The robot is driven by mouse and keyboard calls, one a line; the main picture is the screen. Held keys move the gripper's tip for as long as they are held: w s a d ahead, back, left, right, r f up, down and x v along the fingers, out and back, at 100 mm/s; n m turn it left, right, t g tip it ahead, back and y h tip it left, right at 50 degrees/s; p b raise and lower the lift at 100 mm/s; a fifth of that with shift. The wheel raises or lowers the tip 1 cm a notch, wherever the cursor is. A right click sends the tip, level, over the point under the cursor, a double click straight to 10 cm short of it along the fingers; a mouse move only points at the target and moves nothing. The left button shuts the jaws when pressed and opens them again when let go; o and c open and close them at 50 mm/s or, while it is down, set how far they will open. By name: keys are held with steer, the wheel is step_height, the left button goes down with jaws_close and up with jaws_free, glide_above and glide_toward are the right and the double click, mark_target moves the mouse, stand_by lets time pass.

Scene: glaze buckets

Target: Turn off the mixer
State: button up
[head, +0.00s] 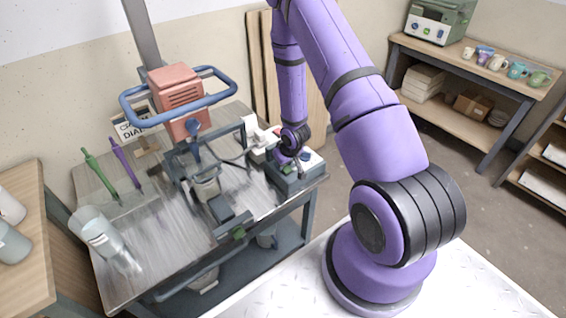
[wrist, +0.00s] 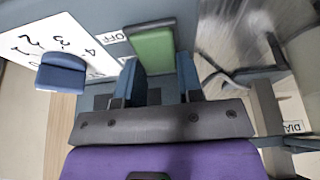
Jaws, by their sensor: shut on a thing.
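The mixer has a red motor head (head: 178,95) with a blue ring handle around it, above the metal bench. A grey control box (head: 297,176) stands at the bench's right end, partly hidden by my arm. In the wrist view a green switch handle (wrist: 152,45) lies between the fingers of my gripper (wrist: 159,72), which is shut on it. A white OFF label (wrist: 117,37) is just left of the handle. A blue knob (wrist: 62,72) sits further left, apart from the fingers. I cannot tell whether the mixer is running.
The metal bench (head: 150,235) holds a clear container (head: 105,240), a green tool (head: 98,172) and a purple tool (head: 125,162). A DIAL-marked card (wrist: 292,127) shows at the wrist view's right edge. A wooden shelf (head: 455,60) with mugs stands at the back right.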

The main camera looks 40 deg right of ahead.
stand_by(0.4)
steer(key=o, duration=0.9)
steer(key=shift+o, duration=0.2)
steer(key=shift+r, duration=0.1)
steer(key=v, duration=1)
steer(key=shift+s+r, duration=0.2)
steer(key=shift+s, duration=0.1)
steer(key=shift+r, duration=0.15)
